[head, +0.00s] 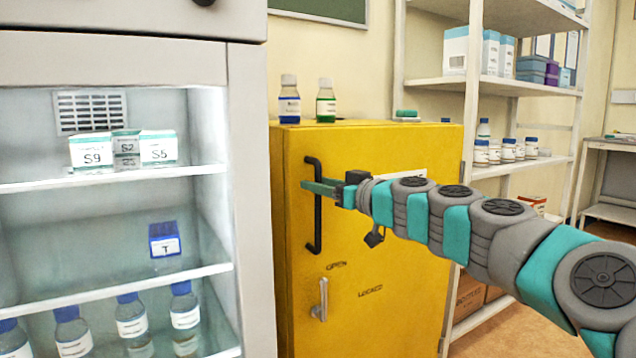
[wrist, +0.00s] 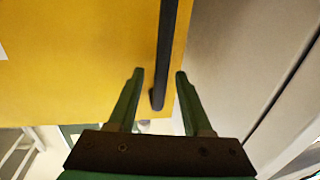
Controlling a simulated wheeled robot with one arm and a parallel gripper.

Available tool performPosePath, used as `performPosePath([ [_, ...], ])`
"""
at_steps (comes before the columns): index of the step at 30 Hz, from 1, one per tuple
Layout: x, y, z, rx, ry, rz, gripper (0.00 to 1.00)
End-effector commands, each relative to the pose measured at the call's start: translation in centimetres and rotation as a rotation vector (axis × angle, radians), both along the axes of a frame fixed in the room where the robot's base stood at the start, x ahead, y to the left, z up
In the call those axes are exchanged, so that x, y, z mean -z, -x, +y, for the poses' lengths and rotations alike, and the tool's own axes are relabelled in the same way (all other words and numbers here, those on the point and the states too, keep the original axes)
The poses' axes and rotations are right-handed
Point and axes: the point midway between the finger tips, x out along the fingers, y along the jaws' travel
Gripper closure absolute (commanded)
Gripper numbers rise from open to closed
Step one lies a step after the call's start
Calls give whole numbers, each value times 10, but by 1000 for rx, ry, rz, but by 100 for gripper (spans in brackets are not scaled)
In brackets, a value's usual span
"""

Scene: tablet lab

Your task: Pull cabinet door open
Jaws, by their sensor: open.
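The yellow cabinet (head: 400,250) stands in the middle of the head view with its door shut. A long black vertical handle (head: 317,235) is on the door's left side. My gripper (head: 312,187) is open at the handle's upper half. In the wrist view the handle (wrist: 166,50) runs between the two spread fingertips (wrist: 159,73), closer to the right one. No grip on the bar shows. A small grey lever (head: 322,298) sits below the handle, roughly upright, near the printed words OPEN and LOCKED.
A grey open-fronted cabinet (head: 245,180) with bottles and boxes stands close on the left. A white shelf rack (head: 500,85) is behind at right.

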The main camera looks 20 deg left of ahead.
Motion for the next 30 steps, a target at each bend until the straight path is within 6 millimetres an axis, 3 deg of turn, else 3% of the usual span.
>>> performPosePath([
  [12, 1, -4, 8, -1, 0, 1, 50],
  [25, 0, -3, 7, -1, 0, 1, 98],
  [30, 1, -3, 7, -1, 0, 1, 100],
])
